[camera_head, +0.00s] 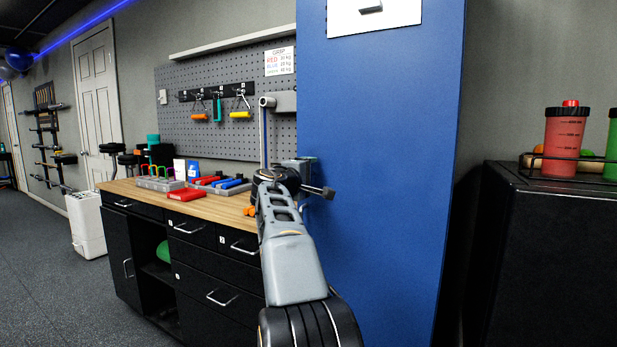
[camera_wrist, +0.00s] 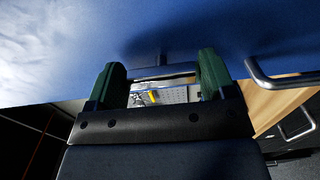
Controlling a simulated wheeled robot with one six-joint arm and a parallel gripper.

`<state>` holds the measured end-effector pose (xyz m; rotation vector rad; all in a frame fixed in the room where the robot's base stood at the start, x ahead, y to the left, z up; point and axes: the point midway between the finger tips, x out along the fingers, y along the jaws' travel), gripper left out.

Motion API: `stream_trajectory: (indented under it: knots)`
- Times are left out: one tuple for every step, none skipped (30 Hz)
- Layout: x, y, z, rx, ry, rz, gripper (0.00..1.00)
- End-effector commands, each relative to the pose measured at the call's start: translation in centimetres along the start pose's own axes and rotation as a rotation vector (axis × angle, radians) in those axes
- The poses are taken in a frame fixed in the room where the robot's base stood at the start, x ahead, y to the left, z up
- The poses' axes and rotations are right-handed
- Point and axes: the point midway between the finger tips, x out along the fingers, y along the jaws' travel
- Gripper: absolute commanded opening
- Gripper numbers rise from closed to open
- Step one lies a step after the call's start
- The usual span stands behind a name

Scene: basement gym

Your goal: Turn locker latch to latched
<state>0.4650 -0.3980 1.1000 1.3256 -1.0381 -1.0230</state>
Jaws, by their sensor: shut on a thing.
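The blue locker (camera_head: 385,165) stands upright right of centre in the head view, and its blue face fills the top of the wrist view (camera_wrist: 200,30). In the wrist view, the grey latch bar (camera_wrist: 163,72) lies crosswise between the green fingers of my gripper (camera_wrist: 162,73), with a short stem running to the blue face. My gripper is shut on this latch. In the head view my arm reaches to the locker's left edge and hides most of the latch, so its exact turn angle cannot be told there.
A wooden-topped workbench (camera_head: 140,188) with red and blue items stands left of the locker. A black cabinet (camera_head: 550,250) with a bottle rack is at right. A curved metal handle (camera_wrist: 285,80) shows beside my gripper.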

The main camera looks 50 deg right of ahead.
Motion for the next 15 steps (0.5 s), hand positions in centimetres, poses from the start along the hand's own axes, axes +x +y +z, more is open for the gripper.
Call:
stream_trajectory:
  knots:
    - [0.00,-0.02,-0.02,0.004,0.001,-0.001,0.53]
    - [0.00,-0.02,-0.02,0.004,0.001,-0.001,0.78]
    - [0.00,-0.02,-0.02,0.004,0.001,-0.001,0.82]
    - [-0.01,-0.01,-0.01,0.004,0.001,-0.001,0.85]
    - [0.00,-0.01,-0.01,0.003,0.001,-0.001,0.88]
    - [-0.01,-0.01,-0.01,0.003,0.000,-0.001,0.92]
    - [-0.01,-0.01,-0.01,0.003,0.000,-0.001,0.95]
    - [-0.01,-0.01,-0.01,0.003,0.000,-0.001,0.98]
    - [-0.01,-0.01,-0.01,0.002,0.000,0.000,1.00]
    - [-0.01,0.00,-0.01,0.002,0.000,0.000,1.00]
    - [-0.01,0.00,-0.01,0.002,0.000,0.000,1.00]
    - [-0.01,0.00,0.00,0.002,0.000,0.000,1.00]
    - [-0.01,0.00,0.00,0.002,0.000,0.000,1.00]
    - [-0.01,0.00,0.00,0.002,0.000,0.000,1.00]
    - [-0.04,0.00,0.00,0.001,0.000,0.000,1.00]
